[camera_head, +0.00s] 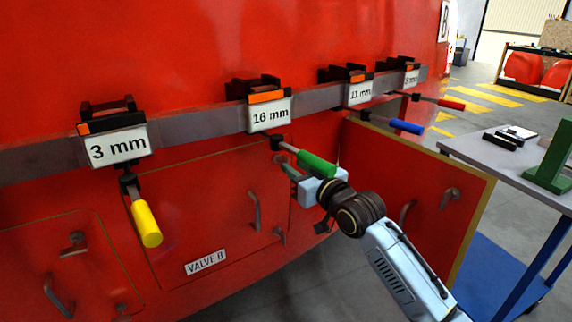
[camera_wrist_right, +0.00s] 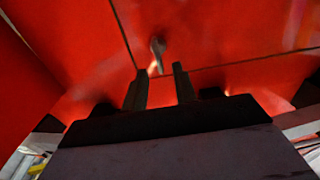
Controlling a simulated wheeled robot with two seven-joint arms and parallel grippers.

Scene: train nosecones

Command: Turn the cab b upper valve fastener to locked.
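The upper fastener seems hidden behind my right gripper (camera_head: 288,168) in the head view. In the right wrist view a small grey fastener (camera_wrist_right: 157,52) stands near a panel seam, just ahead of and between my two dark fingers (camera_wrist_right: 159,80). The fingers are apart with nothing between their tips. I cannot tell its exact turn angle. My left gripper is not in view.
A grey rail carries labelled clamps; the green-handled 16 mm one (camera_head: 316,164) hangs right above my right gripper. A yellow handle (camera_head: 146,224) hangs at left. An open red door (camera_head: 415,190) stands behind my right arm. A grey table (camera_head: 500,165) is at right.

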